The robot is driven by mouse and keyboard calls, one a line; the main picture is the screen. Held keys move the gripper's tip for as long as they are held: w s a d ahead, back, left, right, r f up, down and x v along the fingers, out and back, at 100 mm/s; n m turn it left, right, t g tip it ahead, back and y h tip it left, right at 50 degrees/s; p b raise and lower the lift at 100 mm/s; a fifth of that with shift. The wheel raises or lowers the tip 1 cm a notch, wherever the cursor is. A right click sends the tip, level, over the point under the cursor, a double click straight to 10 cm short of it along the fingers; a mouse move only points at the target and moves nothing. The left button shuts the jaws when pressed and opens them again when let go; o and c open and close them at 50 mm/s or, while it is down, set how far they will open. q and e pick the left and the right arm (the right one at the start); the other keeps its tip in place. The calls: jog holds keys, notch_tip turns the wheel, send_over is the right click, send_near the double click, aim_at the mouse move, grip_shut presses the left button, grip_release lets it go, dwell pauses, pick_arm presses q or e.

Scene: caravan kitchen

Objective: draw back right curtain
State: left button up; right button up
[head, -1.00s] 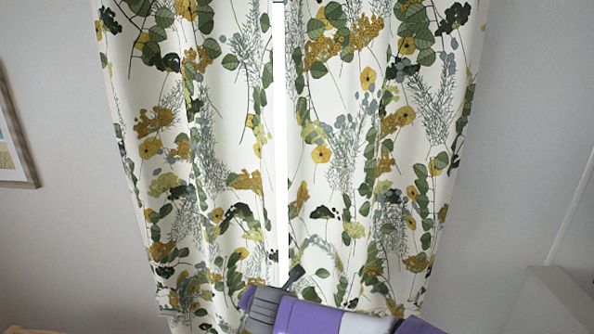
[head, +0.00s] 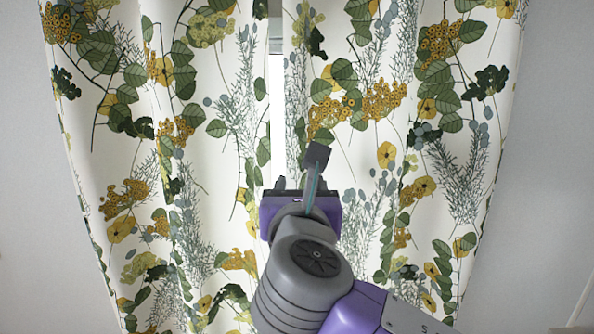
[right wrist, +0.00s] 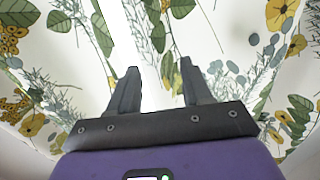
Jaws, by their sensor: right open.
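The right curtain (head: 400,130) hangs closed in the head view, white with green leaves and yellow flowers. The matching left curtain (head: 150,110) hangs beside it, with a narrow bright gap between their inner edges. My right gripper (head: 300,172) is raised in front of the gap, close to the right curtain's inner edge. In the right wrist view its two dark fingers (right wrist: 158,80) are apart with nothing clearly held between them. The curtain cloth (right wrist: 215,35) fills the view beyond them. I cannot tell whether a finger touches the cloth. My left gripper is out of view.
Bare grey wall lies left (head: 25,180) and right (head: 545,180) of the curtains. A bright strip of window (head: 276,85) shows through the gap. No obstacle shows between the right gripper and the curtains.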

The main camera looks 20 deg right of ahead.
aim_at(300, 184)
jog(key=x, duration=0.5)
jog(key=shift+w+f+p, duration=0.15)
jog(key=shift+w+p, duration=0.2)
jog(key=shift+p, duration=0.05)
jog(key=shift+w, duration=0.1)
grip_shut()
